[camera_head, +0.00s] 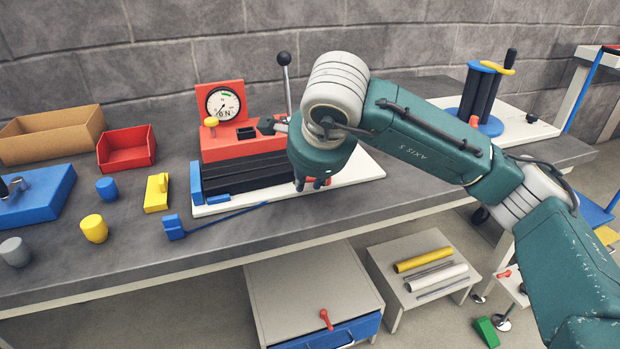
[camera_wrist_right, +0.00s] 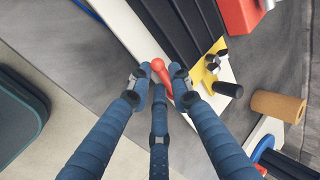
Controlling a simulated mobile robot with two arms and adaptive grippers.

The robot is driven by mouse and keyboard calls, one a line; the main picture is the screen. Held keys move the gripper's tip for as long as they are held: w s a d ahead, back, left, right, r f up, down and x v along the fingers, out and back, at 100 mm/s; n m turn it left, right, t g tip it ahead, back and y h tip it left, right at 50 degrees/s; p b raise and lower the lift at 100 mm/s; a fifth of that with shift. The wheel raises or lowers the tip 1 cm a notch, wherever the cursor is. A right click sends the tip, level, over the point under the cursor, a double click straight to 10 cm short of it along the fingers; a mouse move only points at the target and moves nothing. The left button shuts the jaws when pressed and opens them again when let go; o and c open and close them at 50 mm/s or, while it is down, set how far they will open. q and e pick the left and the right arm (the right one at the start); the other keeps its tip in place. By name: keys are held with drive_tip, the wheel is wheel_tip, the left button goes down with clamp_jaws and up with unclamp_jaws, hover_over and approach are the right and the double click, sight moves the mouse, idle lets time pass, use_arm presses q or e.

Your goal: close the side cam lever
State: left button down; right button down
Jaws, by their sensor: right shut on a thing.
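The feed rack (camera_head: 255,175) stands on a white base plate with black rails and a red block. The side cam lever has a red handle, which shows between my fingers in the right wrist view (camera_wrist_right: 157,66), beside the edge of the white plate. My right gripper (camera_wrist_right: 160,84) has its blue fingers shut on this red handle. In the head view the right gripper (camera_head: 312,183) is at the front right of the rack, and my wrist hides most of the lever. My left gripper is not in view.
A dial gauge (camera_head: 223,103) and a tall black-knobbed lever (camera_head: 284,58) rise from the rack. A red bin (camera_head: 127,148), a cardboard box (camera_head: 50,135) and a yellow block (camera_head: 157,192) are to the left. A blue-based stand (camera_head: 482,122) is at the right. The bench front edge is close.

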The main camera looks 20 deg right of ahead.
drive_tip(key=c, duration=1.6)
unclamp_jaws()
drive_tip(key=shift+o, duration=0.2)
drive_tip(key=shift+s+r, duration=0.1)
drive_tip(key=shift+r, duration=0.2)
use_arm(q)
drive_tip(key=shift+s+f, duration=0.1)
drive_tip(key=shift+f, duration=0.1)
use_arm(e)
drive_tip(key=v, duration=1.1)
drive_tip(key=shift+s, duration=0.2)
drive_tip(key=shift+r, duration=0.1)
